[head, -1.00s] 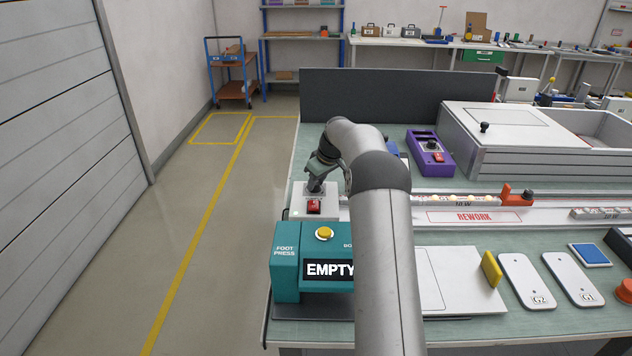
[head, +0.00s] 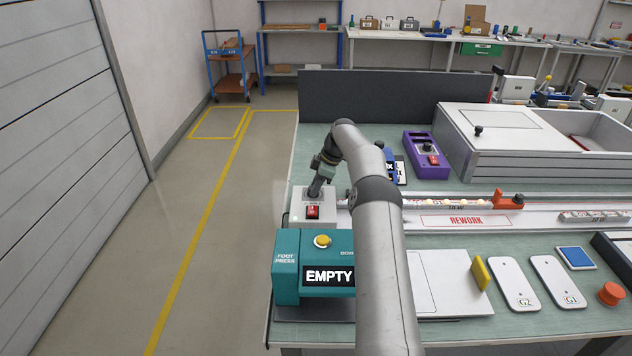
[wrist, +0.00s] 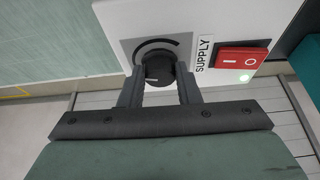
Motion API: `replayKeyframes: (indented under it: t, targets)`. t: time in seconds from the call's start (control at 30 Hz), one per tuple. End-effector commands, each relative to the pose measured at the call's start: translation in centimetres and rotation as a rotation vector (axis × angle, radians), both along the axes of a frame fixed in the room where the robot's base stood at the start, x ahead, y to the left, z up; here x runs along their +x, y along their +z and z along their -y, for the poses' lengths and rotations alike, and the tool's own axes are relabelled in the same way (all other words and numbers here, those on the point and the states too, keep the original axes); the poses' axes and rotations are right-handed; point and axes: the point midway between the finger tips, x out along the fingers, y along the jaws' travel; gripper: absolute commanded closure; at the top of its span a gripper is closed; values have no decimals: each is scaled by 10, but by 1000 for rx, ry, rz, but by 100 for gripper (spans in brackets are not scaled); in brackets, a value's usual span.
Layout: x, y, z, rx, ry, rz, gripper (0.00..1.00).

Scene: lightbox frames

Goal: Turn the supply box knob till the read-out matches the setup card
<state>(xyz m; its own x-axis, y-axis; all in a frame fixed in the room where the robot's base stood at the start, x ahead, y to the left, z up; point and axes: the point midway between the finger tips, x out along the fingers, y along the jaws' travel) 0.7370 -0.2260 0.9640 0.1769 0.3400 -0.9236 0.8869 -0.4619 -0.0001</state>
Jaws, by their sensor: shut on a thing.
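The supply box (head: 298,207) is a white box at the left of the bench, with a red switch (head: 313,212) on top. In the head view my gripper (head: 316,190) reaches down onto the box. A blue unit (head: 389,161) stands partly behind my arm; I cannot make out a supply read-out or the setup card's text.
A teal foot press (head: 287,280) with an EMPTY display stands just in front of the box. A rail (head: 460,199) with an orange stop runs right. A purple box (head: 425,142), a large grey bin (head: 500,165) and flat white plates G2 (head: 512,283) and G1 stand right.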

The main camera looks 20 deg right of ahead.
Motion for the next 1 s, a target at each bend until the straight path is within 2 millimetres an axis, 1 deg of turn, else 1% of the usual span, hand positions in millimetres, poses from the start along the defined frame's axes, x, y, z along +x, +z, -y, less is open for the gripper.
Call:
replayKeyframes:
  t: [0.53,0.57,0.6,0.63,0.9,1.0]
  targets:
    - [0,-1,1,-2,27,-1,93]
    - [0,-1,1,-2,27,-1,67]
    - [0,-1,1,-2,27,-1,56]
    - [0,-1,1,-2,27,-1,48]
    - [0,0,0,-1,27,0,48]
    - [0,6,0,-1,28,0,48]
